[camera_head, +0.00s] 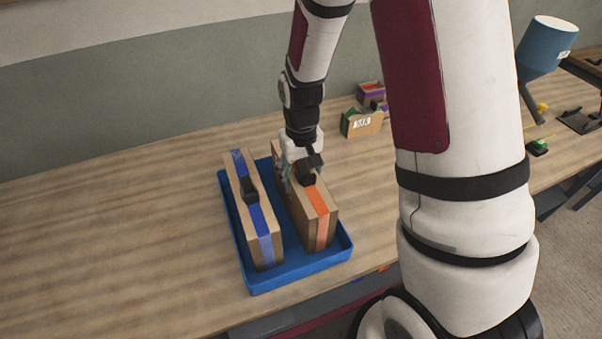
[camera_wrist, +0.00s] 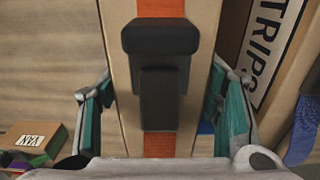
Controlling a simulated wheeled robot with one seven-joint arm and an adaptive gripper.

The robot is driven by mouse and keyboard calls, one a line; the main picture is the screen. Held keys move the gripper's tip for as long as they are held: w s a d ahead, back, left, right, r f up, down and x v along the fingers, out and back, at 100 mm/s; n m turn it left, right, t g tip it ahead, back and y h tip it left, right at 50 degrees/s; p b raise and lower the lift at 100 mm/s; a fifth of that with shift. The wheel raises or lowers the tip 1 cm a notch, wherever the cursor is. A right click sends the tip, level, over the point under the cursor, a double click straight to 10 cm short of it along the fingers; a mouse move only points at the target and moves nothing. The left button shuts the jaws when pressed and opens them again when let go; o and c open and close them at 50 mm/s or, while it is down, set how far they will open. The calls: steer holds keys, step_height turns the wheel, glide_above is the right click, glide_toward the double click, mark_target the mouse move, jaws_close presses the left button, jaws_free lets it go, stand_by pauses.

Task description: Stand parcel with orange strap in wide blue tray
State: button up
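The parcel with the orange strap (camera_head: 319,212) is a cardboard box standing upright on its narrow side in the right half of the wide blue tray (camera_head: 300,283). Its strap and black top handle (camera_wrist: 160,75) fill the middle of the wrist view. My gripper (camera_head: 305,170) is over the parcel's top at the handle. In the wrist view its teal-padded fingers (camera_wrist: 160,108) lie on either side of the parcel, with a small gap at the right finger. It looks open. The parcel's far lower part is hidden.
A blue-strapped parcel (camera_head: 262,222) with a black handle stands in the tray's left half, with a gap between the parcels. A small labelled carton (camera_head: 362,124) and a purple box (camera_head: 371,93) stand behind right. The table is bare left of the tray.

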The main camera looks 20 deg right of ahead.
steer(key=shift+o, duration=1.4)
steer(key=shift+r, duration=0.1)
step_height(320, 180, up, 11)
steer(key=shift+r+b, duration=0.1)
steer(key=shift+b, duration=0.5)
steer(key=shift+r, duration=0.65)
steer(key=s+r+t, duration=0.5)
steer(key=s+r, duration=1)
steer(key=s, duration=0.2)
steer(key=shift+t, duration=0.3)
